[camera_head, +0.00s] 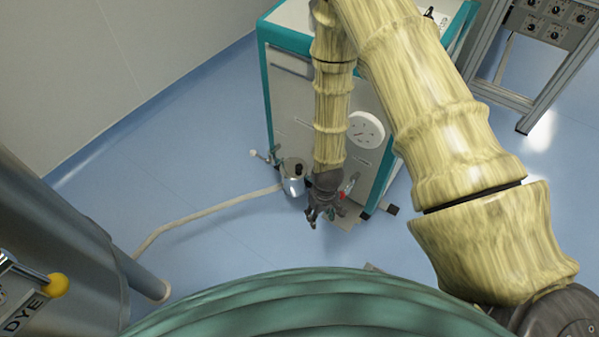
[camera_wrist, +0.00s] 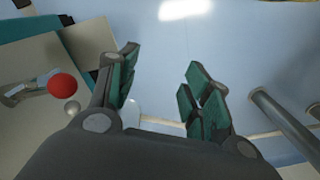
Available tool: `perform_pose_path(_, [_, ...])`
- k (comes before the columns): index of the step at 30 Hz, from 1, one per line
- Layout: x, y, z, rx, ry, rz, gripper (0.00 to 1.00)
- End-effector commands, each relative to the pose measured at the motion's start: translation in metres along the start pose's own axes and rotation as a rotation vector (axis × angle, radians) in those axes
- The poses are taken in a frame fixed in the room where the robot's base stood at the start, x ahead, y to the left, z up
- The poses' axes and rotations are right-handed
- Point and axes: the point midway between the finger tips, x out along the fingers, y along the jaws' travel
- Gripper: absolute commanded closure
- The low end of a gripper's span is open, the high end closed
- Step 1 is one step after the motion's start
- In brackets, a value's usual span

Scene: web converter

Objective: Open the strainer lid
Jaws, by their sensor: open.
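A small metal vessel (camera_head: 292,186) with a black knob (camera_head: 298,170) on top, which looks like the strainer and its lid, stands in front of the teal-edged cabinet. A pale pipe runs into its left side. My gripper (camera_head: 313,218) hangs just right of the vessel, apart from it as far as I can see, pointing down. In the wrist view my gripper (camera_wrist: 161,68) has its two green-padded fingers spread, with only blue floor between the tips. The lid cannot be made out in the wrist view. Whether it is latched is too small to tell.
The cabinet (camera_head: 292,105) stands close behind my arm. A red knob (camera_wrist: 62,85) on it shows left of the fingers. The pale pipe (camera_head: 205,212) crosses the floor to a grey column (camera_head: 75,240). A control rack (camera_head: 550,30) stands at the back right. Open blue floor lies left.

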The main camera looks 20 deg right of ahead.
Motion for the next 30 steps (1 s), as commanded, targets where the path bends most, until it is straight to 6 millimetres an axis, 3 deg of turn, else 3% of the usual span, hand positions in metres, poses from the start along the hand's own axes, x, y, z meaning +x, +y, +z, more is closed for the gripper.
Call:
perform_pose_path(1, [0.015, 0.005, -0.028, -0.019, 0.009, 0.002, 0.51])
perform_pose_path(6, [0.015, 0.021, -0.108, -0.089, 0.009, 0.005, 0.51])
perform_pose_path(12, [-0.005, 0.037, -0.192, -0.168, 0.004, 0.015, 0.51])
perform_pose_path(15, [-0.021, 0.044, -0.222, -0.197, 0.001, 0.02, 0.51])
perform_pose_path(18, [-0.035, 0.048, -0.243, -0.219, -0.002, 0.023, 0.51])
perform_pose_path(23, [-0.048, 0.052, -0.258, -0.237, -0.008, 0.026, 0.51])
perform_pose_path(30, [-0.032, 0.053, -0.26, -0.24, -0.011, 0.026, 0.51])
